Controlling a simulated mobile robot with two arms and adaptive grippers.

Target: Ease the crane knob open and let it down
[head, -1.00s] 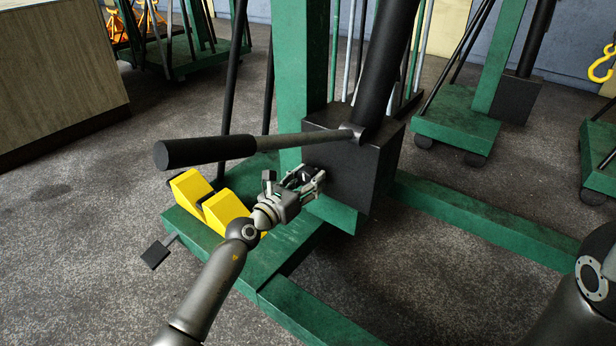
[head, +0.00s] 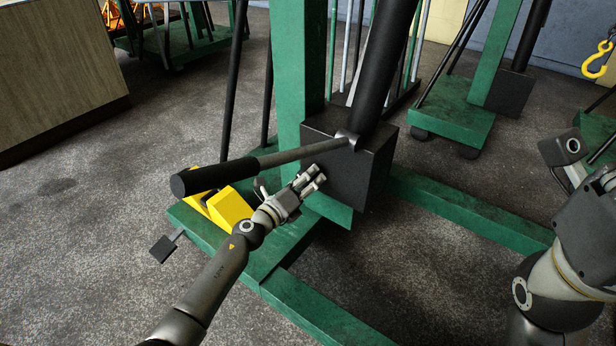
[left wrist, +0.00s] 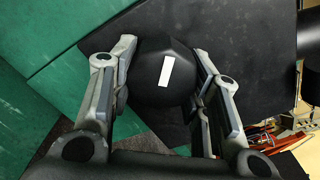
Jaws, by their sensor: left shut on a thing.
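In the left wrist view the crane knob (left wrist: 150,75) is black and faceted, with a white mark (left wrist: 166,71) that leans slightly off the picture's vertical. The knob sits between the two fingers of my left gripper (left wrist: 163,88), which is shut on it. In the head view my left gripper (head: 316,178) is at the left face of the crane's black block (head: 362,178). Its fingers hide the knob there. The crane's pump handle (head: 215,176), with a thick black grip, slants above my gripper.
The crane's green post (head: 300,70) and green base leg (head: 470,212) surround the block. Yellow blocks (head: 228,207) and a black pedal (head: 163,249) lie left of my gripper. A wooden cabinet (head: 60,70) stands far left. My right arm (head: 575,270) is at the right.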

